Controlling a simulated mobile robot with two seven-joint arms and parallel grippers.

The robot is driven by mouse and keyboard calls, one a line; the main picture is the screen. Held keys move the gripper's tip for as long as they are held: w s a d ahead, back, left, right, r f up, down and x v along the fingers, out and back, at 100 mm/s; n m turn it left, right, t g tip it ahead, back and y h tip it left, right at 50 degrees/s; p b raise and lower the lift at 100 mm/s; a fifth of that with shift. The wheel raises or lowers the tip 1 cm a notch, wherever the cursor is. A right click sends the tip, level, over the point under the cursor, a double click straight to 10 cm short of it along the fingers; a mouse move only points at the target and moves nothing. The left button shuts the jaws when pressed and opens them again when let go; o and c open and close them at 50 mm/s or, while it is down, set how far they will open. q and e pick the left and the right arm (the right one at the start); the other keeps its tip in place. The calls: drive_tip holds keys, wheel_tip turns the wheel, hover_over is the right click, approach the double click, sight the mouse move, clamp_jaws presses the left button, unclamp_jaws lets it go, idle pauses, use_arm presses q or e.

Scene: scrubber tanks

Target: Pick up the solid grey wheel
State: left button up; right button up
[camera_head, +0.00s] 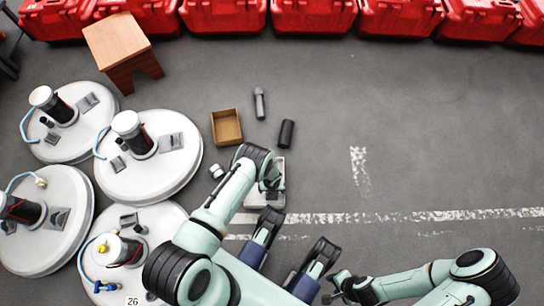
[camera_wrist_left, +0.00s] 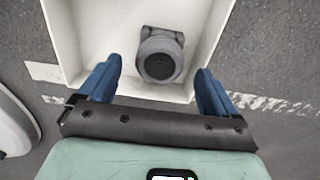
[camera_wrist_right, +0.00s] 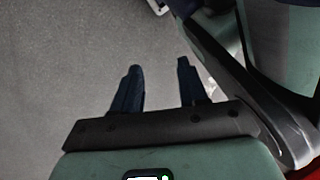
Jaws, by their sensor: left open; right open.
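A grey wheel (camera_wrist_left: 160,58) with a bracket behind it lies inside a white open-topped tray (camera_wrist_left: 105,30) in the left wrist view. My left gripper (camera_wrist_left: 159,68) is open above the tray, a finger on either side of the wheel in the picture; I see no contact. In the head view, the white tray (camera_head: 258,200) is partly covered by my left arm, and the wheel cannot be made out clearly. My right gripper (camera_head: 331,286) is open and empty at the bottom, right of centre. The right wrist view shows only bare floor between its fingers (camera_wrist_right: 160,78).
A brown open box (camera_head: 226,127), a grey cylindrical piece (camera_head: 259,103) and a dark cylinder (camera_head: 286,133) lie beyond the tray. Several round white scrubber units (camera_head: 150,175) stand left. A wooden stool (camera_head: 112,40) and red barriers (camera_head: 312,15) are behind. The floor right is clear.

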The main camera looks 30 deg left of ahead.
use_arm(q)
drive_tip(key=shift+f, duration=0.9)
drive_tip(key=c, duration=1.1)
drive_tip(key=shift+c, duration=0.3)
drive_tip(key=shift+r, duration=0.15)
